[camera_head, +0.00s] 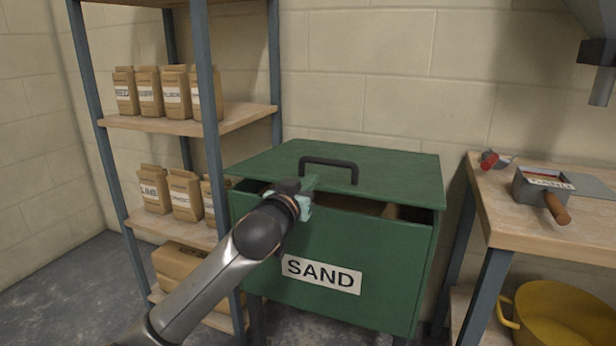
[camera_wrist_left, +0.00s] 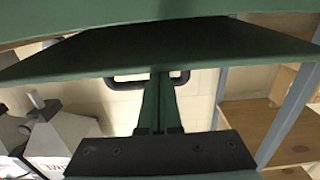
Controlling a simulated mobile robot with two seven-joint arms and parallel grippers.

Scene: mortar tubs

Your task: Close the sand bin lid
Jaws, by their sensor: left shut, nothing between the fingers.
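The green sand bin (camera_head: 336,262) stands in the middle of the head view, with a white SAND label on its front. Its green lid (camera_head: 390,175) has a black bar handle (camera_head: 328,162) on top. The lid sits raised at the front, leaving a dark gap above the front wall. My left gripper (camera_head: 308,190) is shut and empty at the lid's front edge, in front of the handle. In the left wrist view the closed fingers (camera_wrist_left: 160,82) point toward the lid (camera_wrist_left: 165,50) and the handle (camera_wrist_left: 128,79). Whether they touch the lid I cannot tell. My right gripper is not in view.
A shelf rack (camera_head: 206,122) with several paper bags stands close on the left. A workbench (camera_head: 500,212) on the right holds a grey box-shaped tool with a wooden handle (camera_head: 557,208). A yellow tub (camera_head: 552,305) sits under it.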

